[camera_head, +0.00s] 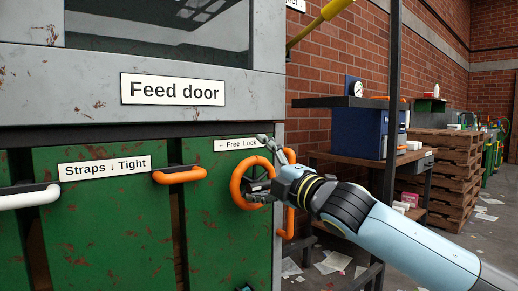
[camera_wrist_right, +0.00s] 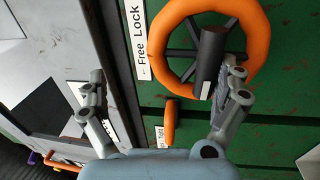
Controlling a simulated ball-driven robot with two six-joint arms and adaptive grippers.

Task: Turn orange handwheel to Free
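The orange handwheel (camera_head: 236,184) is on the green front panel, under the small "← Free Lock" label (camera_head: 238,144). In the right wrist view the handwheel (camera_wrist_right: 167,62) shows with dark spokes and a dark handle (camera_wrist_right: 210,58) with a pale end. My right gripper (camera_head: 261,168) is at the wheel from the right, fingers spread. In the wrist view the gripper (camera_wrist_right: 163,76) is open. One fingertip is beside the dark handle; I cannot tell whether it touches. The other finger is well away from the wheel, near the label.
An orange bar handle (camera_head: 180,175) and a "Straps ↓ Tight" label (camera_head: 105,168) are left of the wheel. A white handle (camera_head: 30,197) is farther left. The "Feed door" panel (camera_head: 173,89) is above. A workbench (camera_head: 340,158) and stacked pallets (camera_head: 448,170) stand at right.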

